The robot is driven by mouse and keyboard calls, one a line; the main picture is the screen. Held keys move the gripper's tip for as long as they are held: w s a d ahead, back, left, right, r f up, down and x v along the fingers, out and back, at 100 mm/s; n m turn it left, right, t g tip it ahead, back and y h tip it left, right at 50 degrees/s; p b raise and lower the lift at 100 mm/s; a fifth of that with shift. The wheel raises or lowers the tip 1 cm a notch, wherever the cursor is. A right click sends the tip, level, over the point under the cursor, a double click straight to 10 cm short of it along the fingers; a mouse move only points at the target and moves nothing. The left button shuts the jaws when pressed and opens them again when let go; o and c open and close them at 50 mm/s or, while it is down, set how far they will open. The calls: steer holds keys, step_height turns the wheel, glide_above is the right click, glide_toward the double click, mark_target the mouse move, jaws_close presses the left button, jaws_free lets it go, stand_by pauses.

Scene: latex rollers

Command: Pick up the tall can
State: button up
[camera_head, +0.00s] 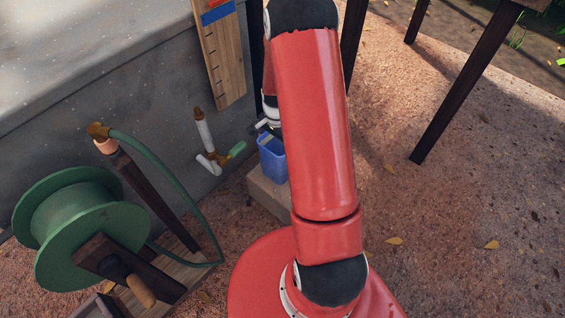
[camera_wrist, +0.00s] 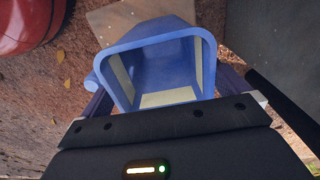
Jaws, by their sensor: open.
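The tall can looks to be the blue open-topped container (camera_head: 272,160), standing on a low block by the wall in the head view, partly covered by my arm. In the wrist view the can (camera_wrist: 165,62) fills the middle, its wide mouth facing the camera and its inside empty with pale strips. My gripper (camera_wrist: 165,95) is open, with a dark finger to the left and another to the right of the can. Whether either finger touches it, I cannot tell. In the head view my gripper is mostly hidden behind my red arm.
A pale block (camera_head: 268,193) carries the can. A tap pipe (camera_head: 212,150) with a green handle stands on the concrete wall (camera_head: 110,95) to its left. A green hose reel (camera_head: 75,220) is at lower left.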

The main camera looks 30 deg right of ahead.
steer(key=c, duration=1)
steer(key=shift+r, duration=0.15)
